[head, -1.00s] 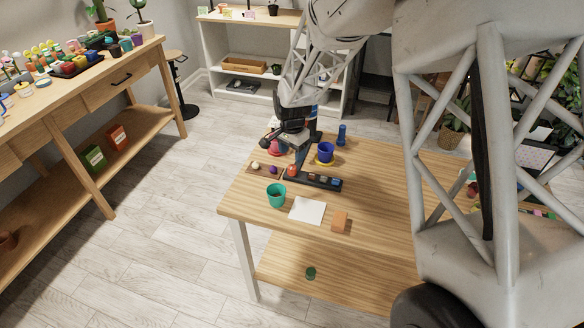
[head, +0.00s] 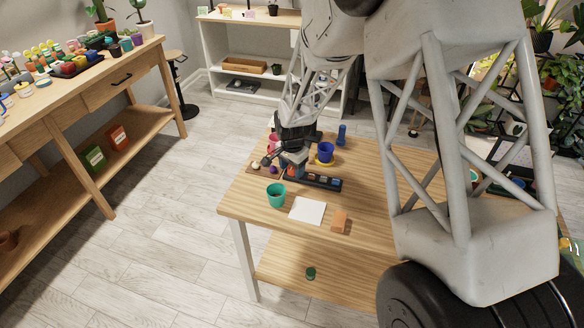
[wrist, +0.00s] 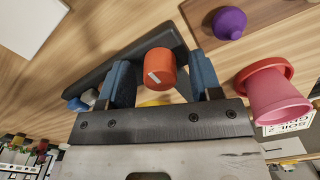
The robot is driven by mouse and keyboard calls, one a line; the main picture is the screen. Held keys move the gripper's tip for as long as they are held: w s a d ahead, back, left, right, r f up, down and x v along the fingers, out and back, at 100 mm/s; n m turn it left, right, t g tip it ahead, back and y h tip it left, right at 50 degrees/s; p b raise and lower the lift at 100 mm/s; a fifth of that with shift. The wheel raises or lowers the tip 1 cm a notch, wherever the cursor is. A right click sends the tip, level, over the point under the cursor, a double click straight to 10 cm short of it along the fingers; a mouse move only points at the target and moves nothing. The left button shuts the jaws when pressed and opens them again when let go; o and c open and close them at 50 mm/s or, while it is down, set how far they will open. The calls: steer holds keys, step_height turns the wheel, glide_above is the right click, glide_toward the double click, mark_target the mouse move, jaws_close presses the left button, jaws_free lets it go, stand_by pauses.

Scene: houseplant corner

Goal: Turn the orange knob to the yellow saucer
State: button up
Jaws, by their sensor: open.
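The orange knob (wrist: 160,64), with a white mark on its face, stands on a dark strip in the wrist view. My gripper (wrist: 164,76) is open, with one blue finger on each side of the knob; I cannot tell whether either touches it. In the head view my gripper (head: 292,168) is low over the strip's left end and hides most of the knob. The yellow saucer (head: 318,162) lies under a blue pot (head: 326,151), right of my gripper. A yellow patch shows behind the knob in the wrist view; I cannot tell what it is.
A pink pot (wrist: 280,98) on a red saucer (wrist: 262,74) and a purple knob (wrist: 230,22) are close by.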

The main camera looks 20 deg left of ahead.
steer(key=c, duration=0.9)
steer(key=shift+n, duration=0.4)
steer(key=n, duration=0.9)
